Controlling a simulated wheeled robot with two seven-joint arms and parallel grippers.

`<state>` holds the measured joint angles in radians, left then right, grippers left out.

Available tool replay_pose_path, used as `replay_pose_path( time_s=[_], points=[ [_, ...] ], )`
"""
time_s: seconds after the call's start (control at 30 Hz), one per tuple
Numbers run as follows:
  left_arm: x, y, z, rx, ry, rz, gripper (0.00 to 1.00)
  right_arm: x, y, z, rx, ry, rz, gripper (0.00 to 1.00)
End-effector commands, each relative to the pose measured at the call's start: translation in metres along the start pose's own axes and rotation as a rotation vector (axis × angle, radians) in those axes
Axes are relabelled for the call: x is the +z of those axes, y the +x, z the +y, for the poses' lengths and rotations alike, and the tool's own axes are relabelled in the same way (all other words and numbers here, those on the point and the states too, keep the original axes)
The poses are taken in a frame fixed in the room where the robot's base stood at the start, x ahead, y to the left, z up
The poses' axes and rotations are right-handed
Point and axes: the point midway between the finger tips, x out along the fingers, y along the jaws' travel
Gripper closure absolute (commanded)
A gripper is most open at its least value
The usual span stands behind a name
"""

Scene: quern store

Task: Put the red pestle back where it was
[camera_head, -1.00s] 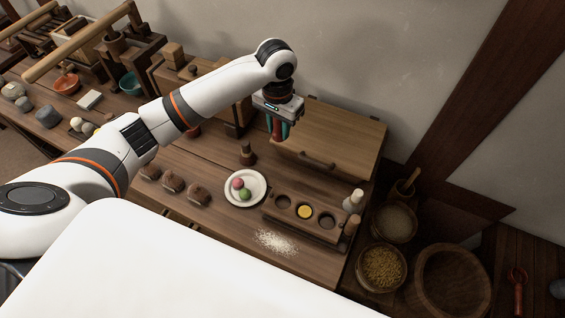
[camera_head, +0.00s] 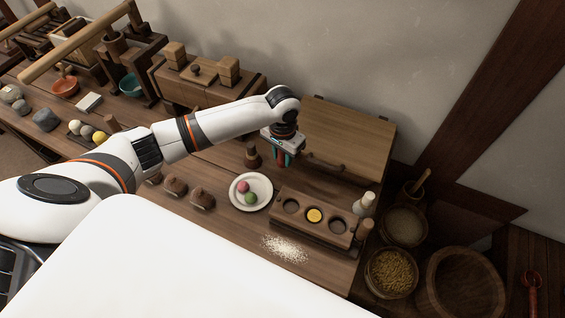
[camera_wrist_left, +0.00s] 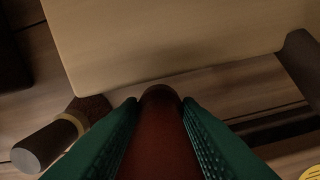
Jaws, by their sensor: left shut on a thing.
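My left gripper (camera_head: 283,160) is shut on the red pestle (camera_wrist_left: 160,140), which stands between its green finger pads in the left wrist view. In the head view the pestle is mostly hidden by the fingers. The gripper points down above the wooden table, in front of the wooden chest with a handle (camera_head: 345,135). A dark brown pestle with a pale band (camera_head: 252,157) stands to its left and shows in the left wrist view (camera_wrist_left: 62,138). Whether the red pestle touches the table, I cannot tell. My right gripper is not in view.
A white plate (camera_head: 236,197) holds a pink and a green ball. A wooden block with three round wells (camera_head: 283,222) has yellow in its middle well. A white pestle (camera_head: 366,201) and a brown one (camera_head: 365,231) stand at its right. White powder (camera_head: 284,248) lies in front.

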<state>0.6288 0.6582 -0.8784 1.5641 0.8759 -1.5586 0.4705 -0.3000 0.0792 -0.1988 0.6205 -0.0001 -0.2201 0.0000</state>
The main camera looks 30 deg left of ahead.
Motion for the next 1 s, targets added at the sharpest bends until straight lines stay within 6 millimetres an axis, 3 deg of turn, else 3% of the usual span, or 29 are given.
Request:
replay_pose_path(
  time_s=[0.23,0.67,0.7,0.8,1.0],
  points=[
    [-0.001,0.037,0.000,0.001,-0.001,0.003,0.92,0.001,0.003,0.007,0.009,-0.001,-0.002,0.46],
    [-0.001,0.044,0.000,0.000,0.000,0.002,0.92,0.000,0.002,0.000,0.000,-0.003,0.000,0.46],
    [-0.001,0.043,0.000,0.000,0.000,0.001,0.65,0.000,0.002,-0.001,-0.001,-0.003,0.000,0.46],
    [-0.001,0.043,0.000,0.000,0.000,0.001,0.48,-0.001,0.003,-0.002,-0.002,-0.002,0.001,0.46],
    [-0.001,0.043,0.000,0.001,0.000,0.001,0.48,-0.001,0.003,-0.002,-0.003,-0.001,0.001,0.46]
  ],
)
